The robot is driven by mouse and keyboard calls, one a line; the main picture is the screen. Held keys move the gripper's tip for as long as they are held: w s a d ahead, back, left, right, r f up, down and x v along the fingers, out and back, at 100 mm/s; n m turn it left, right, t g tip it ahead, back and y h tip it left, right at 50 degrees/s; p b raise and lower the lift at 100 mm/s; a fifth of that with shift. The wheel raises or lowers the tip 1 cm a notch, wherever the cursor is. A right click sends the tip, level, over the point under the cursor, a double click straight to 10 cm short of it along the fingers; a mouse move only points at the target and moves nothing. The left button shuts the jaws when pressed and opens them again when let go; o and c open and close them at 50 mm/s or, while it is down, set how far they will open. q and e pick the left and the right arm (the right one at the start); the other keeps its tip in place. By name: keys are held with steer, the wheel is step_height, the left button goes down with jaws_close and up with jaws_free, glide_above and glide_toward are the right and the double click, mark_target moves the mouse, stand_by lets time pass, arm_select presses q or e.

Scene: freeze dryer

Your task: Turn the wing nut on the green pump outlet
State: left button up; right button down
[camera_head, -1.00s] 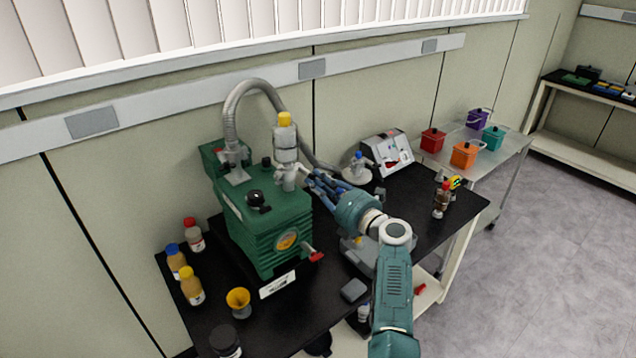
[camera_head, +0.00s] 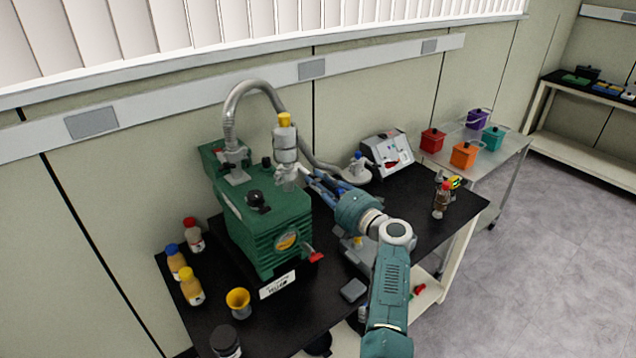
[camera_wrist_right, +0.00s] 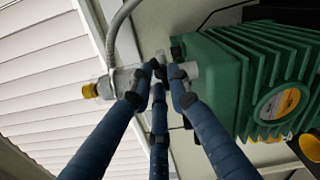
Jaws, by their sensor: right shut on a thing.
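The green pump (camera_head: 265,225) stands on the black bench top, and also shows in the right wrist view (camera_wrist_right: 255,75). Its outlet (camera_head: 287,178) carries a grey cylinder with a yellow cap (camera_head: 285,120). My right gripper (camera_head: 308,178) reaches the outlet from the right. In the right wrist view its blue fingers (camera_wrist_right: 160,72) are closed around a small metal wing nut (camera_wrist_right: 160,57) at the outlet joint. The fingertips hide most of the nut, so its angle cannot be told. My left gripper is out of view.
A grey hose (camera_head: 262,86) arches behind the pump. A red-handled valve (camera_head: 313,256) sticks out at its front. Bottles (camera_head: 191,287) and a yellow funnel (camera_head: 238,300) stand to the left. A white instrument (camera_head: 386,152) stands behind my right arm.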

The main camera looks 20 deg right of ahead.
steer(key=shift+f, duration=0.25)
steer(key=c, duration=1.8)
jaws_free()
steer(key=shift+o, duration=0.6)
steer(key=shift+d, duration=0.15)
steer(key=shift+r, duration=0.1)
